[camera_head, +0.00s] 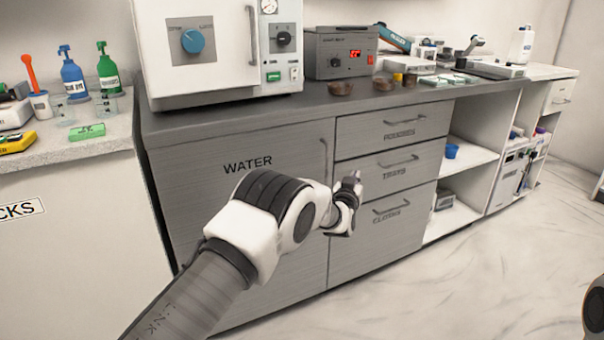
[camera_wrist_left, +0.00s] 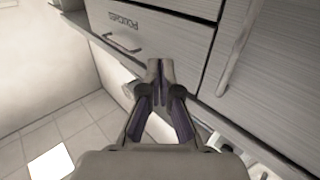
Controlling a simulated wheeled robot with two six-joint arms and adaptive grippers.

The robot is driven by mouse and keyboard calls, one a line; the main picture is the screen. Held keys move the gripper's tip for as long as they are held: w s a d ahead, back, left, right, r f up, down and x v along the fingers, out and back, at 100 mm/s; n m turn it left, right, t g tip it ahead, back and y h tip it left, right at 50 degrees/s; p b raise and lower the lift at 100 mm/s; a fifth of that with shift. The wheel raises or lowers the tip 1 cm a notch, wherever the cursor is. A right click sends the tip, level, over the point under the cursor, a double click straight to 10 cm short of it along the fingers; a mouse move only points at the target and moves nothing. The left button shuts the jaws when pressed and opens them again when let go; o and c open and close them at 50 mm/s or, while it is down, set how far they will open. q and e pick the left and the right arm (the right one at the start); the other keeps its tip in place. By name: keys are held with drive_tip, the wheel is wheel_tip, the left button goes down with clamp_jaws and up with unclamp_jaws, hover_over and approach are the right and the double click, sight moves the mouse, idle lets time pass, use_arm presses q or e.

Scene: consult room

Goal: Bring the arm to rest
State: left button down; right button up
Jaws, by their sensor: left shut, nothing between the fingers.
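My left arm comes in from the lower left in the head view. Its gripper (camera_head: 352,182) is shut and empty, in front of the drawer labelled "TRAYS" (camera_head: 400,165). In the left wrist view the left gripper (camera_wrist_left: 160,68) shows with its fingertips together and nothing between them. Behind it in that view is a drawer front labelled "POUCHES" (camera_wrist_left: 150,38) with its handle. I cannot tell from these views whether the fingers touch a drawer front. My right gripper is not in view.
A white autoclave (camera_head: 200,75) and a grey sealing device (camera_head: 325,55) stand on the counter. Open shelves (camera_head: 465,165) are at the right. The floor (camera_head: 480,280) in front is clear.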

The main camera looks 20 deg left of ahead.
use_arm(q)
drive_tip(key=s+d+p, duration=0.1)
drive_tip(key=s+d, duration=0.4)
drive_tip(key=d, duration=0.1)
drive_tip(key=s+a+f+g, duration=0.2)
drive_tip(key=s+a+f, duration=0.35)
drive_tip(key=f, duration=0.25)
drive_tip(key=s+a+f+g+y, duration=0.1)
drive_tip(key=s+a+f+g, duration=0.25)
drive_tip(key=s+f, duration=0.45)
drive_tip(key=s+a+f+g, duration=0.2)
drive_tip(key=s+a+f, duration=0.3)
drive_tip(key=f, duration=0.4)
drive_tip(key=s+a+f+g, duration=0.2)
drive_tip(key=s+f+g, duration=0.35)
drive_tip(key=s, duration=0.75)
drive_tip(key=s+d+g+h, duration=0.15)
drive_tip(key=s+g, duration=0.35)
drive_tip(key=s, duration=2)
wheel_tip(320, 180, up, 23)
drive_tip(key=p, duration=2.4)
drive_tip(key=shift+w+r, duration=0.2)
drive_tip(key=shift+a+h+p, duration=0.1)
drive_tip(key=shift+h+p, duration=0.15)
drive_tip(key=shift+p, duration=0.05)
